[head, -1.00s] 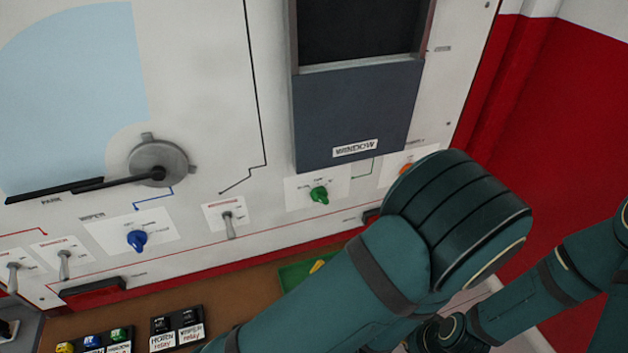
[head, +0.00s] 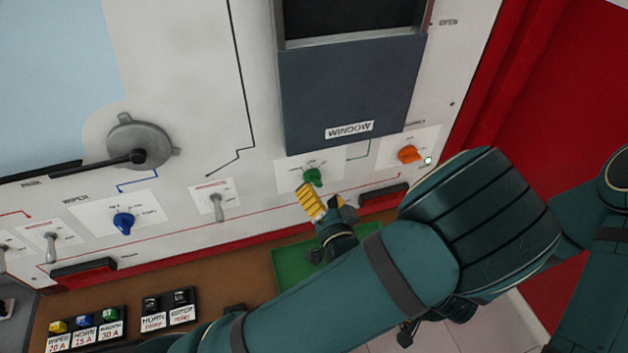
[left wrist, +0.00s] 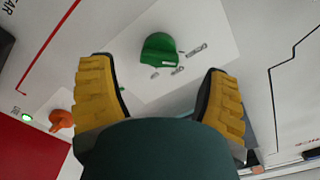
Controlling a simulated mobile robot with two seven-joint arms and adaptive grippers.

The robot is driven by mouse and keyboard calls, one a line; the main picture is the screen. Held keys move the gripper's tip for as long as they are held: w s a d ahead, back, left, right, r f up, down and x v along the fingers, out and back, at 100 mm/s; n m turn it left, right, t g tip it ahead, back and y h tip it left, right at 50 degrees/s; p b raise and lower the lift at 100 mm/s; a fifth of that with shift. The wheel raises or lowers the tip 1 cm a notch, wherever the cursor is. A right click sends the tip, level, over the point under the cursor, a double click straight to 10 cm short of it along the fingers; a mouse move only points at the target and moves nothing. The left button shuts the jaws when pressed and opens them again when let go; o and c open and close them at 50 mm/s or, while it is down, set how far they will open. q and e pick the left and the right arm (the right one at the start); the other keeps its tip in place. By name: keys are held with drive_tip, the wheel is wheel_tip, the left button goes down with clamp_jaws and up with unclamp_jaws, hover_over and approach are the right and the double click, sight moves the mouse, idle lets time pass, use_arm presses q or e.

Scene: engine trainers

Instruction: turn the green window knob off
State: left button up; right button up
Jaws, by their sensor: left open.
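The green window knob (head: 312,177) sits on a white label plate below the dark window panel marked WINDOW (head: 350,131). In the left wrist view the green knob (left wrist: 158,49) lies ahead of and between the fingers, apart from both. My left gripper (head: 328,203) is just below the knob in the head view, its yellow finger pads near it. It also shows in the left wrist view (left wrist: 160,98), open, with nothing between its fingers. The small lettering around the knob is too blurred to read. My right gripper is not clearly in view.
An orange knob (head: 409,154) with a lit green lamp (head: 428,160) is to the right. A toggle switch (head: 217,207) and blue wiper knob (head: 123,223) are to the left. A green tray (head: 290,262) and relay blocks (head: 168,309) lie on the brown ledge below.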

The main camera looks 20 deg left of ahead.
sight(316, 185)
use_arm(q)
drive_tip(key=shift+x, duration=2.3)
drive_tip(key=c, duration=1.2)
